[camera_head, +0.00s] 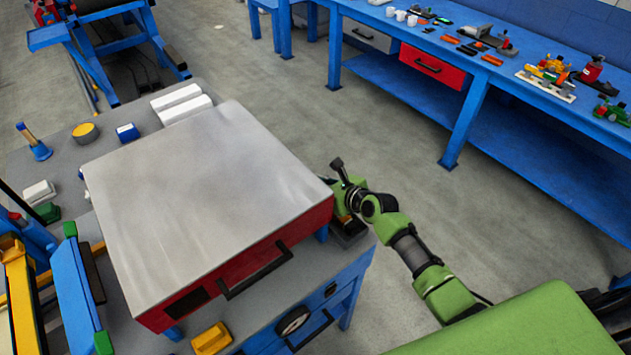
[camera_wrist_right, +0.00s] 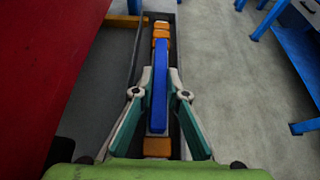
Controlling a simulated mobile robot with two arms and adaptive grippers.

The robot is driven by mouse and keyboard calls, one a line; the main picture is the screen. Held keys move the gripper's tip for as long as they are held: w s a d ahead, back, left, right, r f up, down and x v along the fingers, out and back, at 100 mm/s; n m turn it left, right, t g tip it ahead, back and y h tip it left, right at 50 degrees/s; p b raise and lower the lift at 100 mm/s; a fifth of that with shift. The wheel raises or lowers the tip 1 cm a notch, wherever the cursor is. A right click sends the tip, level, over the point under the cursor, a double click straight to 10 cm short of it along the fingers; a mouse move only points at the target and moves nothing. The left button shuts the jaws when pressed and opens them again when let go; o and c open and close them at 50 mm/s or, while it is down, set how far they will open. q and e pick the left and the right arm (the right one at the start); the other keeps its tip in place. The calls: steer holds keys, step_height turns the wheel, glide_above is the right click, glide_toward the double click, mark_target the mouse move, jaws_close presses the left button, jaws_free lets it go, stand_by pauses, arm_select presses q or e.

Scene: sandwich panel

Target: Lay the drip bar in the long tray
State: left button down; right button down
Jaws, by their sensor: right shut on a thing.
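A long blue bar (camera_wrist_right: 160,100), apparently the drip bar, is in the right wrist view. It lies lengthwise over the long dark tray (camera_wrist_right: 180,40). My right gripper (camera_wrist_right: 160,76) is shut on the bar, one finger on each side. Whether the bar touches the tray floor cannot be told. Orange blocks (camera_wrist_right: 161,34) show in the tray beyond the bar, and another (camera_wrist_right: 157,147) shows at the near end. In the head view my right gripper (camera_head: 349,200) is at the right side of the red-sided press, above the tray (camera_head: 349,238); the bar is hidden there. My left gripper is not in view.
The press (camera_head: 200,190), with its broad grey top, stands close left of my right gripper. Blue and yellow bars (camera_head: 75,290) stand at the left. A yellow block (camera_head: 212,338) lies in front. Open floor (camera_head: 400,130) separates this table from the blue bench (camera_head: 460,130).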

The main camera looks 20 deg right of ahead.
steer(key=c, duration=2)
jaws_free()
steer(key=shift+o, duration=0.4)
steer(key=shift+s, duration=0.15)
steer(key=v, duration=1.2)
